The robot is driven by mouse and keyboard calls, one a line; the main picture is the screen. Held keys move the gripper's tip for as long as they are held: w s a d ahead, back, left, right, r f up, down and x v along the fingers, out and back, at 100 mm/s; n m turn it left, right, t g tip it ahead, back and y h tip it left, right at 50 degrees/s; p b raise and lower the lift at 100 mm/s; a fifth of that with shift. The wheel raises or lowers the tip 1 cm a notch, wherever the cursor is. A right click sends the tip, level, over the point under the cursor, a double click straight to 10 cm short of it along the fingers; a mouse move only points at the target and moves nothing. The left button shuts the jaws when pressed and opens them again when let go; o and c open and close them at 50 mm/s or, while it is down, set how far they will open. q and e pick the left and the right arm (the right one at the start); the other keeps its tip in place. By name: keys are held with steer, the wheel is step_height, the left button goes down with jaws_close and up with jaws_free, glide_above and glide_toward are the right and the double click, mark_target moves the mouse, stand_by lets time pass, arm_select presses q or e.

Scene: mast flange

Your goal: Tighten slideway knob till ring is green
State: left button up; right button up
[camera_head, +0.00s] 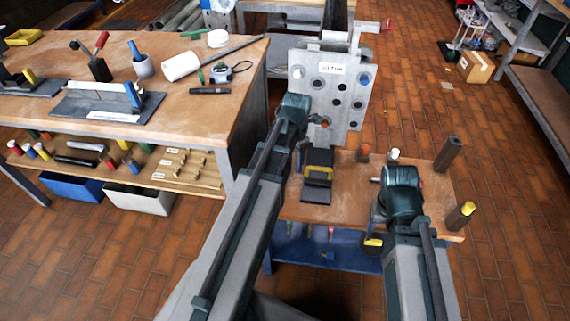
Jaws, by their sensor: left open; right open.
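A grey upright flange plate (345,105) with a white label and several round holes or dark knobs stands at the back centre.
The small wooden table (435,205) holds a black and yellow block (318,178), a white-topped part (394,155) and dark posts (448,153). A large workbench (215,125) with tools stands left. A cardboard box (477,66) lies on the tiled floor at right.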

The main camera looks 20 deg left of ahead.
arm_select(q)
steer(key=a+n, duration=0.1)
steer(key=a+f+n, duration=0.1)
steer(key=n, duration=0.1)
steer(key=w+a+n+b, duration=0.1)
steer(key=n, duration=0.1)
steer(key=shift+a+f, duration=0.25)
steer(key=shift+a, duration=0.1)
step_height(320, 180, down, 7)
steer(key=b, duration=0.6)
steer(key=shift+r+b, duration=0.1)
steer(key=shift+b, duration=0.3)
jaws_close()
